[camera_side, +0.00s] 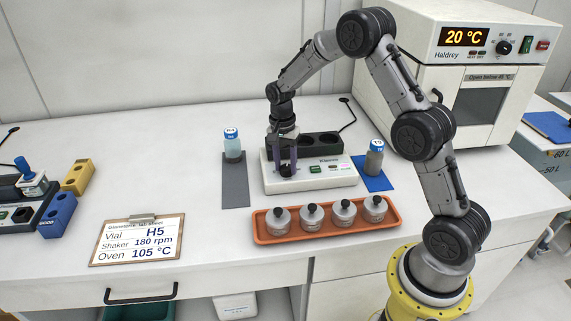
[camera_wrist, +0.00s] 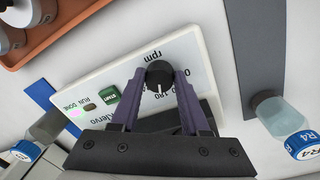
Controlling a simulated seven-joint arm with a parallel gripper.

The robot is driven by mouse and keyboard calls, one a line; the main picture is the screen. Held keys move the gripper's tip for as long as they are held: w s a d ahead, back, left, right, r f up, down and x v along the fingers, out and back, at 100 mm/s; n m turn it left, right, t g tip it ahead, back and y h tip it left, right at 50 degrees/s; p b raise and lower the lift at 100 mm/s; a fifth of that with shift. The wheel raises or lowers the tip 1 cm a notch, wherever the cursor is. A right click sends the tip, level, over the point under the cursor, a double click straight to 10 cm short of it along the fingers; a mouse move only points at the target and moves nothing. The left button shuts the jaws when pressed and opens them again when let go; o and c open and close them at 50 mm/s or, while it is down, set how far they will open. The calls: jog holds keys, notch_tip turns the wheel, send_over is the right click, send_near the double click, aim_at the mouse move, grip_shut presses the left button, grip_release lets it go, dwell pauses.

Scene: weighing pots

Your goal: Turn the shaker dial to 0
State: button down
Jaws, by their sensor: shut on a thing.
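The shaker is a white box with black wells on top; it stands mid-bench in the side view (camera_side: 325,182) and tilted in the wrist view (camera_wrist: 212,68). Its black dial (camera_wrist: 158,73) sits on the front panel beside "rpm" lettering. A pale mark on the dial points towards the bottom of the wrist view, near partly hidden scale figures; the exact setting cannot be read. My gripper (camera_wrist: 159,85) is shut on the dial, one purple finger on each side.
An orange tray (camera_side: 262,238) with several lidded pots lies in front of the shaker. A vial (camera_side: 232,147) stands on a grey mat to the left, another (camera_side: 374,160) on a blue mat to the right. A clipboard (camera_side: 138,240) reads "Shaker 180 rpm". An oven (camera_side: 420,85) stands behind right.

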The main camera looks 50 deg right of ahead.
aim_at(286, 169)
jog(key=n, duration=0.3)
jog(key=shift+s+n, duration=0.1)
jog(key=shift+n, duration=0.3)
jog(key=n, duration=0.4)
jog(key=shift+n, duration=0.3)
jog(key=n, duration=0.4)
jog(key=shift+s+h, duration=0.1)
jog(key=shift+h, duration=0.2)
jog(key=shift+d+r+n+t, duration=0.1)
jog(key=shift+n+t, duration=0.1)
jog(key=shift+n, duration=1)
jog(key=shift+d+n+t, duration=0.1)
jog(key=shift+n+t, duration=0.1)
jog(key=shift+n, duration=1)
jog(key=shift+c, duration=2)
grip_release()
jog(key=shift+a, duration=0.1)
notch_tip(286, 169, up, 14)
jog(key=shift+a, duration=0.4)
